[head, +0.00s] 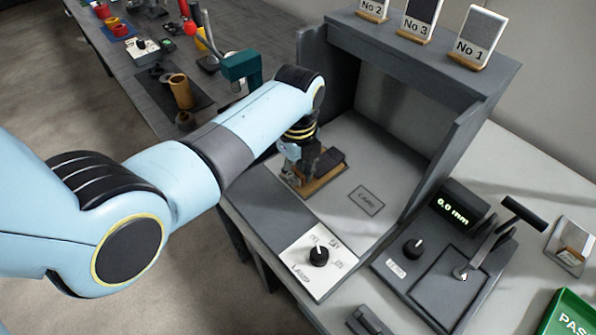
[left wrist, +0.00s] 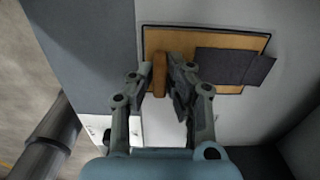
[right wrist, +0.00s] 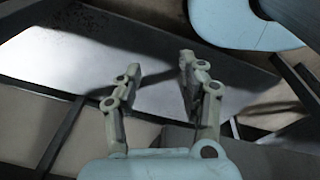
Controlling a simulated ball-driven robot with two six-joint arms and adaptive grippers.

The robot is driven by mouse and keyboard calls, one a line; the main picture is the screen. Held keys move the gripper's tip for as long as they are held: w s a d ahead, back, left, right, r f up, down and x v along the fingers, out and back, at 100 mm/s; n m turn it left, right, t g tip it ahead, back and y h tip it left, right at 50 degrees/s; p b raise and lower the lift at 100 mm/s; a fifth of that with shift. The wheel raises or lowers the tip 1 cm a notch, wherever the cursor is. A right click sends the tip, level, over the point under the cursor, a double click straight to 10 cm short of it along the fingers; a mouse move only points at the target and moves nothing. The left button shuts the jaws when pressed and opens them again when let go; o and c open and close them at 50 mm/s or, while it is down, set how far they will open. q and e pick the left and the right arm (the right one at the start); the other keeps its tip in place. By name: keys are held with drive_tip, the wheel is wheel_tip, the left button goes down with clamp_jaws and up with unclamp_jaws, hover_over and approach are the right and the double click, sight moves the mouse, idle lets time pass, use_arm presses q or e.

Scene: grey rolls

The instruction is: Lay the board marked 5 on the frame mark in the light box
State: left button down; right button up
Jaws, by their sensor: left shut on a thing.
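My left gripper (head: 303,166) is inside the grey light box (head: 340,125), low over its floor near the left side. It is shut on the upright wooden piece (left wrist: 159,75) of a tan board (left wrist: 220,40) with a dark rectangular patch on it. The board also shows below the gripper in the head view (head: 322,181). No number on it is readable. I cannot tell whether it touches the floor. The frame mark (head: 367,200), a dark outlined rectangle with lettering, lies to its right, uncovered. My right gripper (right wrist: 155,72) is open and empty in the right wrist view.
Boards marked No 2 (head: 374,9), No 3 (head: 418,20) and No 1 (head: 479,37) stand on the box top. A lamp knob (head: 318,256) is in front. A lever gauge (head: 460,270) reading 0.0 mm and a green tray (head: 566,318) are at right.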

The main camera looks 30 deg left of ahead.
use_arm(q)
drive_tip(key=c, duration=1.6)
unclamp_jaws()
drive_tip(key=shift+o, duration=1.4)
wheel_tip(320, 180, up, 12)
drive_tip(key=p, duration=0.1)
use_arm(e)
drive_tip(key=shift+s+a+r, duration=0.1)
drive_tip(key=shift+s+r, duration=0.25)
drive_tip(key=shift+r, duration=0.1)
use_arm(q)
drive_tip(key=shift+r, duration=0.1)
use_arm(e)
drive_tip(key=shift+a, duration=0.2)
